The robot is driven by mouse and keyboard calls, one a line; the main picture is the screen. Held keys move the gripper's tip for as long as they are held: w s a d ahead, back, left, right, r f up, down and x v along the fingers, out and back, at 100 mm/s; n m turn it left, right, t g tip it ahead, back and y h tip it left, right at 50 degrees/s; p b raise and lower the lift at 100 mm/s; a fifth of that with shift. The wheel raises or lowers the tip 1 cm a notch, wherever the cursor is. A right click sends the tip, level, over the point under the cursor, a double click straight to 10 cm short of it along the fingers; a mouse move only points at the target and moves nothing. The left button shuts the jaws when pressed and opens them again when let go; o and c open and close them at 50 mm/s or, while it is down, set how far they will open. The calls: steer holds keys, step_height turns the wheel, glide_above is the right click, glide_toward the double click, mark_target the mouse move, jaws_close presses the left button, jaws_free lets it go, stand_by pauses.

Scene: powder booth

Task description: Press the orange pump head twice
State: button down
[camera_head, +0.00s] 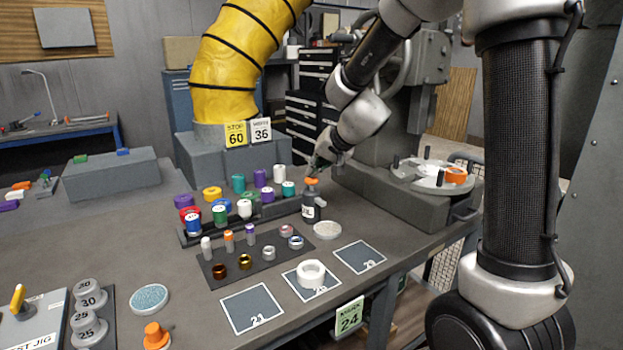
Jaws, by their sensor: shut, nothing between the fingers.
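A small dark bottle (310,209) with a pale label stands upright on the grey bench, right of the rows of coloured spools. The orange pump head (311,181) sits on its top. My gripper (314,172) is shut and empty, reaching down from the upper right with its fingertips just above or at the pump head. I cannot tell whether the fingertips touch it. The fingertips are small and partly merge with the dark background.
Coloured spools (220,215) crowd the left of the bottle. A pale round disc (327,230) lies just in front of it. A grey machine with a round plate (430,177) stands to the right. A white ring (311,273) and square mats (253,308) lie nearer the front edge.

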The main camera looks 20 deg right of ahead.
steer(key=shift+f, duration=0.7)
stand_by(0.4)
steer(key=shift+r, duration=1.45)
steer(key=shift+r, duration=2.5)
steer(key=s+f+n+g, duration=0.2)
steer(key=s+f+g, duration=0.15)
steer(key=s, duration=0.25)
steer(key=s+d+h, duration=0.1)
steer(key=s+d, duration=0.3)
steer(key=s, duration=0.5)
steer(key=s+d+r+n+h, duration=0.1)
steer(key=s+d, duration=0.4)
steer(key=s, duration=0.5)
steer(key=s+d+r+n+h, duration=0.1)
steer(key=s+d, duration=0.4)
steer(key=s, duration=0.4)
steer(key=shift+s+r+g+h, duration=0.25)
steer(key=shift+g+h, duration=0.1)
steer(key=shift+h, duration=0.05)
